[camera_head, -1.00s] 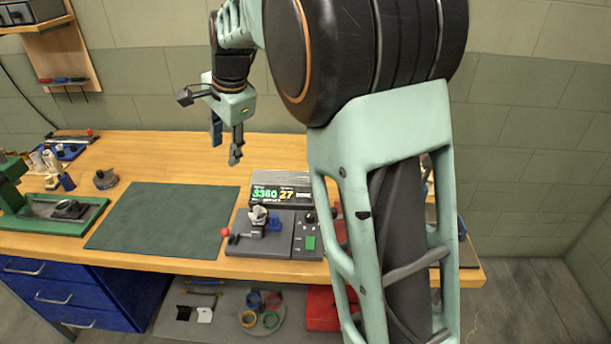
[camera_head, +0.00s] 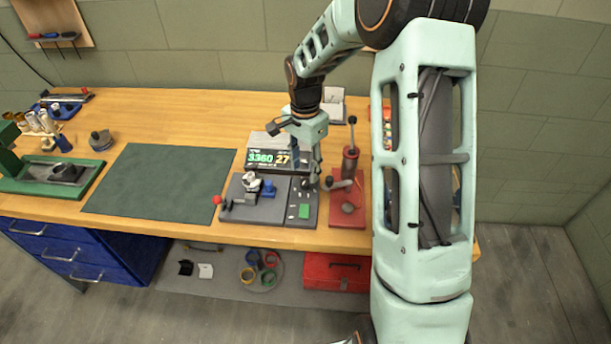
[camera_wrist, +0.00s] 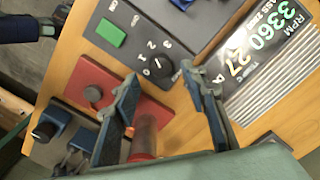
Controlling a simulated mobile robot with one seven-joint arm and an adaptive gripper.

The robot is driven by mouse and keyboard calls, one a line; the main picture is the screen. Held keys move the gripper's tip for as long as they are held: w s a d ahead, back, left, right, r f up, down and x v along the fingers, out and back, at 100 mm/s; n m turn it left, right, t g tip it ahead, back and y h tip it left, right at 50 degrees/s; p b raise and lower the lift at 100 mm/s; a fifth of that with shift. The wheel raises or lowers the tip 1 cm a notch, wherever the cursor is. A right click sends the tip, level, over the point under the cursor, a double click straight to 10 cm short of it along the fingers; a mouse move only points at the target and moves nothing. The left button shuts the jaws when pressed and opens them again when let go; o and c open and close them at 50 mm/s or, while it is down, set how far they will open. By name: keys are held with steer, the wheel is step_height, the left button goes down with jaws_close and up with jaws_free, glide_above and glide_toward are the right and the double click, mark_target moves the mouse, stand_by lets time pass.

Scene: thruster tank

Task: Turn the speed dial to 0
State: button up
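The speed dial (camera_wrist: 162,68) is a small black knob on the dark control panel, with white numbers beside it, 0 among them. Which number it points to is too small to tell. A green button (camera_wrist: 110,33) sits on the same panel. My gripper (camera_wrist: 161,77) is open in the wrist view, its two fingertips apart on either side of the dial; contact cannot be told. In the head view my gripper (camera_head: 308,175) points down at the right part of the panel (camera_head: 298,212) and partly hides the dial. The display (camera_head: 267,158) reads 3360 and 27.
A red-based device (camera_head: 347,215) with an upright lever stands close to the right of the panel. A green mat (camera_head: 160,180) lies clear farther left.

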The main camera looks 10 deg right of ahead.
mark_target(305, 181)
steer(key=shift+f, duration=2.15)
steer(key=shift+c, duration=0.3)
jaws_close()
